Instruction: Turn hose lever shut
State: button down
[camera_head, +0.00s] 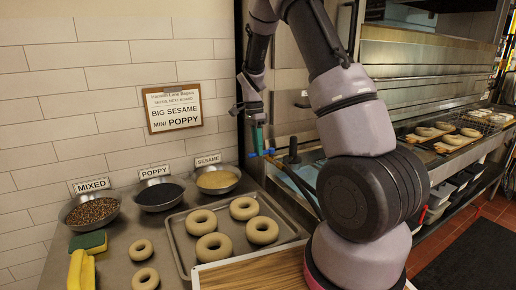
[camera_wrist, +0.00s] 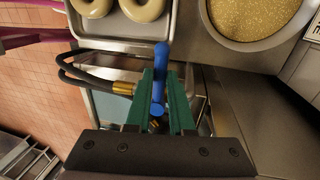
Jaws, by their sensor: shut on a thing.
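A blue hose lever (camera_wrist: 160,60) stands between the teal fingers of my gripper (camera_wrist: 161,76) in the wrist view. The fingers are shut on it, and its far end reaches out past their tips. A brass fitting (camera_wrist: 123,88) with a dark hose (camera_wrist: 85,76) sits just left of the fingers. In the head view my gripper (camera_head: 259,148) points down behind the tray, with a bit of the blue lever (camera_head: 269,153) showing at its tips. The lever's pivot is mostly hidden.
A tray (camera_head: 182,240) of bagels lies on the steel counter in front of my gripper. Bowls of sesame (camera_head: 218,179), poppy (camera_head: 160,195) and mixed seeds (camera_head: 91,211) stand along the tiled wall. A dark upright handle (camera_head: 292,150) is close on the right.

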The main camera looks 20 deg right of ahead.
jog(key=shift+w, duration=0.1)
jog(key=c, duration=0.8)
grip_release()
jog(key=shift+r, duration=0.1)
jog(key=r, duration=0.3)
jog(key=w+r, duration=0.1)
jog(key=r, duration=0.3)
jog(key=w+r, duration=0.1)
jog(key=r, duration=0.2)
jog(key=shift+a+r, duration=0.2)
jog(key=shift+r, duration=0.05)
